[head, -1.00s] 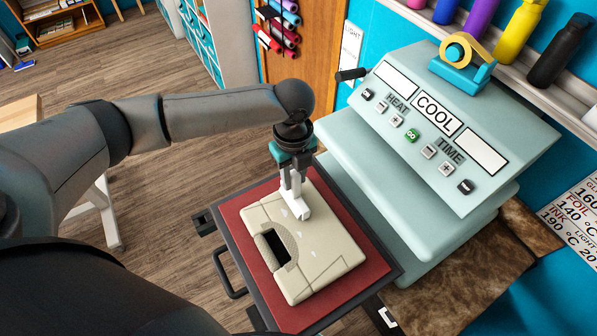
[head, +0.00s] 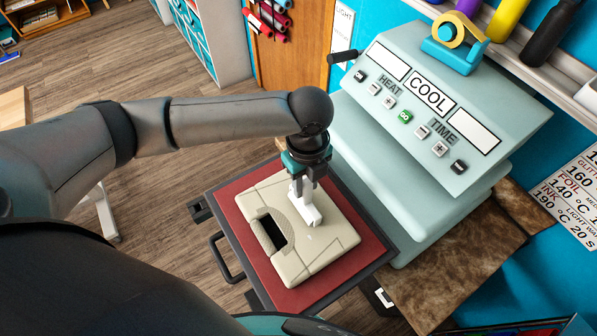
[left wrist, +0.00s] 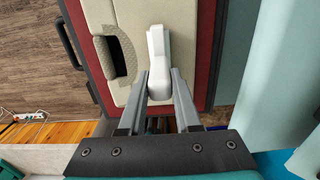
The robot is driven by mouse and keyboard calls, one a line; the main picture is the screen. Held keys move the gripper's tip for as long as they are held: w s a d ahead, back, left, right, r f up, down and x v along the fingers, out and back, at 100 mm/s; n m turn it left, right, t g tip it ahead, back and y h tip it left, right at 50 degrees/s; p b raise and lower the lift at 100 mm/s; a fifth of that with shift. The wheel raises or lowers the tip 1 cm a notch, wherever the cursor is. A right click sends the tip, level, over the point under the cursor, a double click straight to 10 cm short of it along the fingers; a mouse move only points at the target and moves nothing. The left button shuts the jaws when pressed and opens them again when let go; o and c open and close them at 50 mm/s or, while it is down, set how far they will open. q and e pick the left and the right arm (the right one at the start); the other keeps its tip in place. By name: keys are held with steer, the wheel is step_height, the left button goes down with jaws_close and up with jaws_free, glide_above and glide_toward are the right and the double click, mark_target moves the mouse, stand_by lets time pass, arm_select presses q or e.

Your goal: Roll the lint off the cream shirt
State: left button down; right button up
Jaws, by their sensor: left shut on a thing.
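The cream shirt (head: 322,255) lies folded flat on the red pad (head: 374,251), with a dark neck opening inside a ribbed collar. My left gripper (head: 303,190) is over the shirt, shut on a white lint roller (head: 308,213). The roller's lower end is at the shirt's surface, right of the collar; exact contact is hard to tell. A tiny pale speck shows on the shirt just below the roller. The left wrist view shows the roller (left wrist: 158,62) between my two fingers (left wrist: 160,88), with the shirt (left wrist: 185,60) underneath. My right gripper is not in view.
The pale teal heat press (head: 430,120), its display reading COOL, stands close to the right of the pad. A tape dispenser (head: 455,52) sits on top. A dark handle (head: 222,262) sticks out left of the pad. Wooden floor lies open at left.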

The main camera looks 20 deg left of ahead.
arm_select(q)
steer(key=s+d, duration=0.4)
steer(key=d, duration=0.1)
steer(key=shift+s+d, duration=0.35)
steer(key=shift+d, duration=0.05)
steer(key=shift+s+a, duration=0.95)
steer(key=shift+s, duration=0.1)
steer(key=w+a, duration=0.8)
steer(key=a, duration=0.3)
steer(key=shift+w, duration=0.35)
stand_by(0.5)
